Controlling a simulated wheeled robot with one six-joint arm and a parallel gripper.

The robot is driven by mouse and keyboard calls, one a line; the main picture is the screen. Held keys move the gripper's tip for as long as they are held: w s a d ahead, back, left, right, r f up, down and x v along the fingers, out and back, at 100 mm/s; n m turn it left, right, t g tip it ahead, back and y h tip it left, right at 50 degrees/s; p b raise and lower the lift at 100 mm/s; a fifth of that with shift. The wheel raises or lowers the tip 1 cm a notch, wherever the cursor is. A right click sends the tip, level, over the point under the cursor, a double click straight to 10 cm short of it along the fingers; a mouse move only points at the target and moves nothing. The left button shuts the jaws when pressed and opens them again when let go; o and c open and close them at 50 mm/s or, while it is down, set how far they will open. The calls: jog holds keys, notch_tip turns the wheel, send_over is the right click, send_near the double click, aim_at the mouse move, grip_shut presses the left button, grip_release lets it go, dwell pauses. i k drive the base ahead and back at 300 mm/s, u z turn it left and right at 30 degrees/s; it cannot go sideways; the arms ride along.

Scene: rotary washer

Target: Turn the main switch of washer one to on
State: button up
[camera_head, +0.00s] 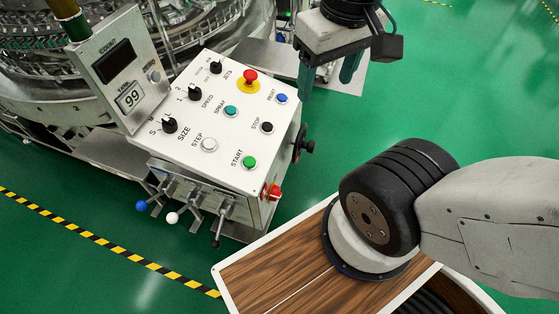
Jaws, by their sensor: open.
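The white control box (222,120) of a washer stands in the middle left, with a sloped panel of knobs and buttons. A red rotary switch (271,192) sits on the box's lower front right corner; its position marks are too small to read. A black handle (304,144) sticks out from the box's right side. My gripper (327,86) is above and right of the panel, pointing down, with its two teal fingers apart and nothing between them. It touches neither switch nor handle.
A red emergency button (250,77) with a yellow base stands up from the panel. A display box (122,68) rises at the left. Levers with blue, white and black balls (172,217) hang below the box. The green floor (460,90) at right is clear.

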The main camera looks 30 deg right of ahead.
aim_at(275, 194)
jog(key=z, duration=0.8)
jog(key=k, duration=0.95)
jog(key=u, duration=1.4)
jog(key=i, duration=0.5)
jog(key=z, duration=0.05)
